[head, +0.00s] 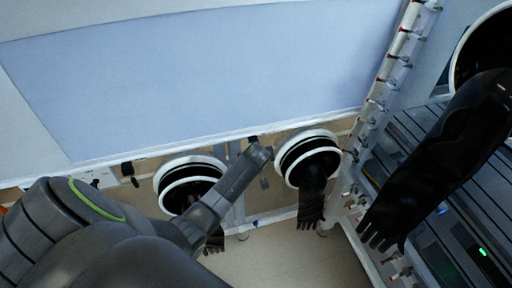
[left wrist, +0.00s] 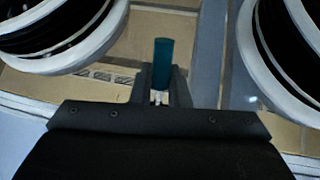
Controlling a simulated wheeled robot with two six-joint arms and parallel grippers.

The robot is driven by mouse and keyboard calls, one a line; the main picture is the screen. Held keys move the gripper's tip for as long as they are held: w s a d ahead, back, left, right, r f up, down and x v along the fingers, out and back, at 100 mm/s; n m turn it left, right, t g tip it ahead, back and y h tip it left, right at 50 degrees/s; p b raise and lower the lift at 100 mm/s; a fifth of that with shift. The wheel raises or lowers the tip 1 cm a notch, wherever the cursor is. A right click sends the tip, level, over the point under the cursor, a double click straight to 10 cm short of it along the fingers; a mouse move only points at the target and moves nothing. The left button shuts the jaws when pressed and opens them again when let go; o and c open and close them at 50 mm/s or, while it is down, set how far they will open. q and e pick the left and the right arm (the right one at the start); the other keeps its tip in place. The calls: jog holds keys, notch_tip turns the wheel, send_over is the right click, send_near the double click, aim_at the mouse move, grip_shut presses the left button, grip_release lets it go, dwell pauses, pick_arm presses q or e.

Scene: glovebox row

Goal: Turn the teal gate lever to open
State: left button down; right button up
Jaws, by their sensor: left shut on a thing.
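The teal gate lever (left wrist: 162,52) stands upright in the picture in the left wrist view, between the two dark fingers of my left gripper (left wrist: 161,82). The gripper is shut on its lower part, and the upper part sticks out past the fingertips. In the head view my left gripper (head: 258,153) reaches in from the left to the lower edge of the panel, between two round glove ports. I cannot make out the teal lever there; the gripper seems to hide it. My right gripper is not in view.
A left glove port (head: 190,180) and a right glove port (head: 308,158), each with a hanging black glove, flank my gripper closely. A white post (head: 385,85) with several small valves stands to the right. A large black glove (head: 435,160) hangs at far right.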

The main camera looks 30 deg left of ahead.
pick_arm(q)
jog(key=shift+s+d+r+g+h+p, duration=0.15)
jog(key=shift+r+g+h+p, duration=0.45)
jog(key=shift+p, duration=0.9)
jog(key=shift+f, duration=0.2)
jog(key=c, duration=1.5)
grip_release()
jog(key=shift+o, duration=0.2)
jog(key=v, duration=1.7)
jog(key=shift+r, duration=0.3)
